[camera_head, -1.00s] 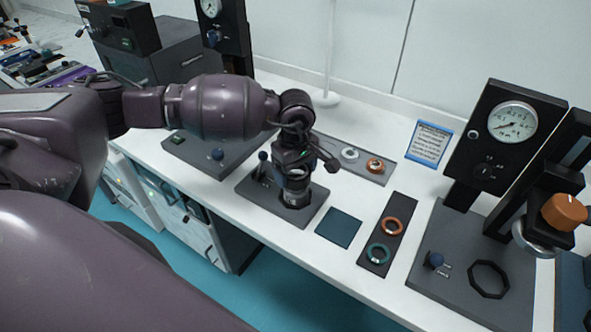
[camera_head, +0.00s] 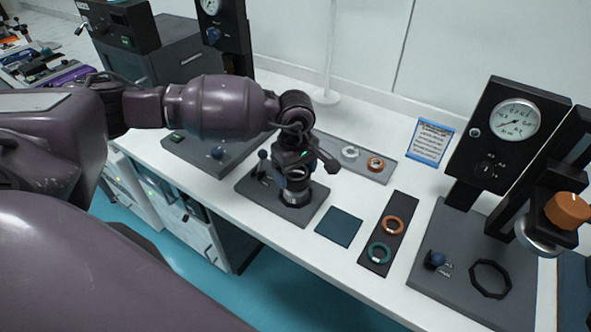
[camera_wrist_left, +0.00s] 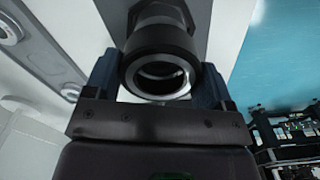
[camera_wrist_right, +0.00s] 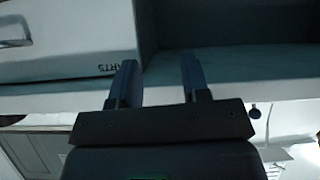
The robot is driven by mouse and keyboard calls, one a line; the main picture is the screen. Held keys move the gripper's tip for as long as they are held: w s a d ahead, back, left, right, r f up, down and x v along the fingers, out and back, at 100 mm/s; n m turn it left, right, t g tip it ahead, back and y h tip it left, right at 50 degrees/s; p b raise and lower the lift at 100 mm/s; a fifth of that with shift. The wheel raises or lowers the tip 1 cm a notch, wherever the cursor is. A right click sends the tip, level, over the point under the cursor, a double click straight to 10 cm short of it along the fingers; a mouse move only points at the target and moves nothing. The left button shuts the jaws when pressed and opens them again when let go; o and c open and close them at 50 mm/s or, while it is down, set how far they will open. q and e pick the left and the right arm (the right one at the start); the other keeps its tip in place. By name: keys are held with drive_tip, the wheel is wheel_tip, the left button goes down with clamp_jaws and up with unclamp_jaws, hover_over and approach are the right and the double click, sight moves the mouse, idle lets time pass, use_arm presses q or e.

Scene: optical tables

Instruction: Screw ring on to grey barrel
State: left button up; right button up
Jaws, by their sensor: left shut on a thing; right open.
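My left gripper (camera_head: 294,178) points down over the dark base plate (camera_head: 255,193) and is shut on a dark ring (camera_wrist_left: 160,45). The ring sits between its two blue fingers in the left wrist view. A grey metal barrel (camera_wrist_left: 157,82) shows inside the ring's opening. In the head view the barrel (camera_head: 295,198) stands upright on the plate under the gripper. The ring is around or against the barrel's end; I cannot tell how far the threads engage. My right gripper (camera_wrist_right: 156,85) is open and empty, before a white cabinet, and is out of the head view.
A blue-knobbed clamp lever (camera_head: 262,160) stands beside the barrel. A teal mat (camera_head: 339,227) lies to the right, then a dark tray (camera_head: 373,254) with orange and teal rings. A grey tray (camera_head: 345,147) lies behind. A gauge stand (camera_head: 507,140) is at right.

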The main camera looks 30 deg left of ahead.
use_arm(q)
drive_tip(key=shift+f, duration=0.2)
use_arm(e)
drive_tip(key=shift+w+f, duration=0.1)
use_arm(q)
drive_tip(key=shift+f, duration=0.2)
use_arm(e)
drive_tip(key=shift+f, duration=0.25)
drive_tip(key=shift+s+f, duration=0.2)
drive_tip(key=shift+s, duration=0.35)
use_arm(q)
drive_tip(key=shift+b, duration=0.4)
use_arm(e)
drive_tip(key=shift+w, duration=0.5)
drive_tip(key=shift+s, duration=0.1)
use_arm(q)
drive_tip(key=shift+f, duration=0.15)
use_arm(e)
drive_tip(key=shift+s+f, duration=0.45)
use_arm(q)
drive_tip(key=shift+f+b, duration=0.1)
drive_tip(key=shift+b, duration=0.2)
use_arm(e)
drive_tip(key=shift+w+r, duration=0.15)
drive_tip(key=shift+w, duration=0.3)
use_arm(q)
drive_tip(key=shift+f, duration=0.1)
use_arm(e)
drive_tip(key=shift+s+f, duration=0.1)
drive_tip(key=shift+f, duration=0.15)
